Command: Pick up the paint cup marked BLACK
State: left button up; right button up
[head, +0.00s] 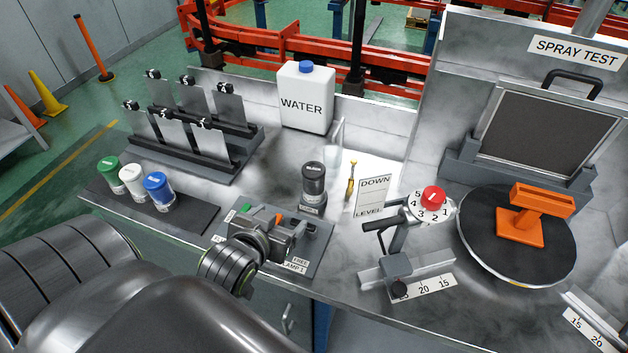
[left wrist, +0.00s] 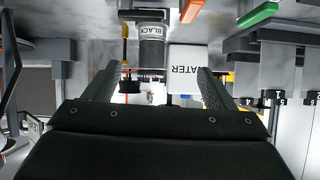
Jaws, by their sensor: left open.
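The paint cup marked BLACK (head: 313,182) is dark-lidded and stands upright on a small base at the middle of the bench. In the left wrist view the cup (left wrist: 151,45) appears upside down, its label readable, beyond and between my two fingers. My left gripper (head: 290,230) is open and empty, low over the bench in front of the cup, apart from it. My forearm hides part of the bench's near edge. My right gripper is not in view.
A WATER jug (head: 305,100) stands behind the cup. Green-, white- and blue-lidded cups (head: 157,188) stand at left. A panel rack (head: 200,130) is behind them; a dial (head: 432,200) is at right.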

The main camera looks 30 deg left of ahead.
aim_at(309, 175)
pick_arm(q)
jog(key=w, duration=0.4)
jog(key=w+a+t+p, duration=0.1)
jog(key=w, duration=0.4)
jog(key=w+a+t+p, duration=0.1)
jog(key=w, duration=0.3)
jog(key=shift+w+a+f, duration=0.15)
jog(key=shift+w+f, duration=0.1)
jog(key=shift+p+x, duration=0.85)
jog(key=shift+x, duration=1.8)
jog(key=shift+f, duration=0.15)
